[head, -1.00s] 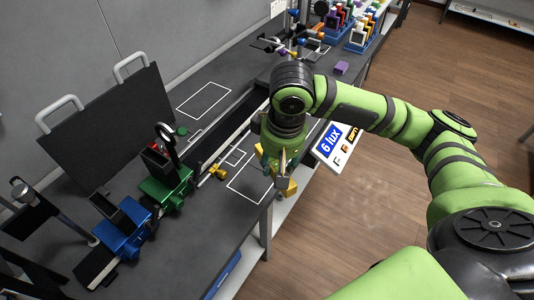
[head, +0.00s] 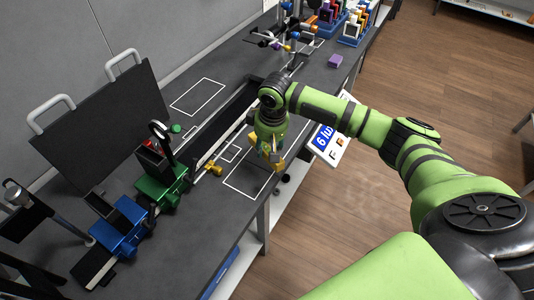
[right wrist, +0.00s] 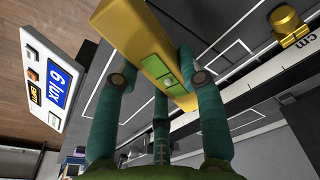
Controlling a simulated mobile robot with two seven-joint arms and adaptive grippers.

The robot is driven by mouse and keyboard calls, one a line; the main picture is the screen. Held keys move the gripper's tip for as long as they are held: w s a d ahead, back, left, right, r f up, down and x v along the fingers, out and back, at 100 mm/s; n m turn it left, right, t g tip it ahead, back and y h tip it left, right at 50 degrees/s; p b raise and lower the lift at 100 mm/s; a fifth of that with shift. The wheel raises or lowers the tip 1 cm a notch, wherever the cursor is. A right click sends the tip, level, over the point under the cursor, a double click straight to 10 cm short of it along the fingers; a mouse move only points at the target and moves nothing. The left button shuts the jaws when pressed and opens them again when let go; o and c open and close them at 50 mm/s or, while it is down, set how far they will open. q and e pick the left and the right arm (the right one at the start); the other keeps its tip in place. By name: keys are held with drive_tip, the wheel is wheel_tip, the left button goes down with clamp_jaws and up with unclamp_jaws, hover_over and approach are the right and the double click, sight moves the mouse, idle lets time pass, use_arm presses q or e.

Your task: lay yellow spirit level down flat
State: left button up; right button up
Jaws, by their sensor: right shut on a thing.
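My right gripper (head: 267,158) is over the bench's right part, by a white outlined rectangle at the front edge. It is shut on the yellow spirit level (head: 278,164), mostly hidden by the fingers in the head view. In the right wrist view the spirit level (right wrist: 138,32) is a yellow bar with green vial windows, running diagonally between the teal fingers (right wrist: 160,76). I cannot tell whether it touches the bench. My left gripper is not in view.
A light meter (head: 327,137) reading 6 lux is at the bench edge, behind my right arm. A black rail with a scale (head: 215,143) and a brass-coloured piece (head: 214,168) lie left of the gripper. Green (head: 162,180) and blue (head: 120,224) holders stand further left.

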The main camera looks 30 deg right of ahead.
sight(267, 154)
drive_tip(key=shift+w+a+f, duration=0.1)
drive_tip(key=shift+w+f, duration=0.1)
wheel_tip(267, 154, down, 3)
drive_tip(key=shift+f+p, duration=0.15)
drive_tip(key=shift+p, duration=0.2)
drive_tip(key=shift+f, duration=0.2)
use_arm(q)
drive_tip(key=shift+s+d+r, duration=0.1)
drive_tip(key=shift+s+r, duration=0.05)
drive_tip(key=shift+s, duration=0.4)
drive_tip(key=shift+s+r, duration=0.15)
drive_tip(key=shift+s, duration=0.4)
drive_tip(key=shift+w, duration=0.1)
use_arm(e)
drive_tip(key=shift+f, duration=0.2)
drive_tip(key=o, duration=1.2)
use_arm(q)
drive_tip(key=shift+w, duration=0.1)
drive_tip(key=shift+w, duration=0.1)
